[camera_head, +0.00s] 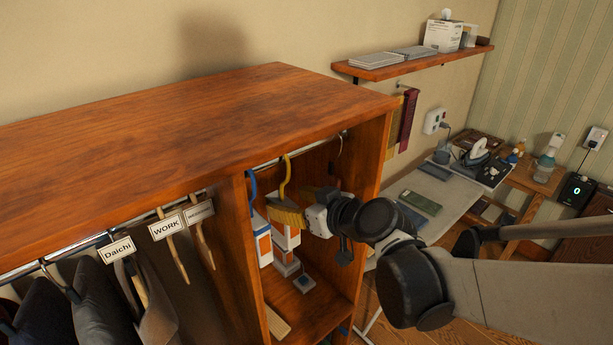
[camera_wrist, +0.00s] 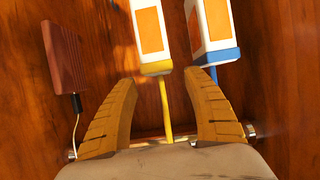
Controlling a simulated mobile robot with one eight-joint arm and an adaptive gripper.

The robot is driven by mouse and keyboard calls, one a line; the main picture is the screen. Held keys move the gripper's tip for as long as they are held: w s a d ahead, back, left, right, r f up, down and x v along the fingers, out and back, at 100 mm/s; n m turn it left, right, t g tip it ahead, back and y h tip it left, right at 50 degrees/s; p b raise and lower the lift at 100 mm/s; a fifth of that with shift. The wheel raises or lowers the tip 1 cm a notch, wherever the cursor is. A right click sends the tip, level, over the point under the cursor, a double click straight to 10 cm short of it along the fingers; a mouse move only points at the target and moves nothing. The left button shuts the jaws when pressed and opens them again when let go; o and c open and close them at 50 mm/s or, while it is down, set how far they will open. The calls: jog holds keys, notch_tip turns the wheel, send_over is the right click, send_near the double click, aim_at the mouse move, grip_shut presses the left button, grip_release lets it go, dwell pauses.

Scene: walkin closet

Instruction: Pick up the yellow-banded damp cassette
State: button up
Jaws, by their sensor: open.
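The yellow-banded damp cassette (camera_wrist: 150,30) is a white block with an orange panel, a yellow band and a yellow stem. In the head view its yellow hook (camera_head: 287,178) hangs from the rail and its body (camera_head: 286,240) is partly hidden by my gripper (camera_head: 297,208). In the wrist view my gripper (camera_wrist: 163,80) is open, its tan fingers on either side of the yellow stem, near the band. I see a gap on both sides of the stem. A similar blue-banded cassette (camera_wrist: 208,30) hangs beside it, close to the right fingertip; its blue hook (camera_head: 252,186) shows in the head view.
The wooden compartment walls (camera_head: 366,170) stand close around my gripper. Labelled clothes hangers (camera_head: 166,227) hang left of the divider.

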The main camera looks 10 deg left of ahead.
aim_at(277, 196)
jog(key=x, duration=0.7)
jog(key=shift+w+a+r, duration=0.1)
jog(key=shift+w+a, duration=0.15)
jog(key=shift+s+d, duration=0.1)
jog(key=shift+r, duration=0.1)
grip_shut()
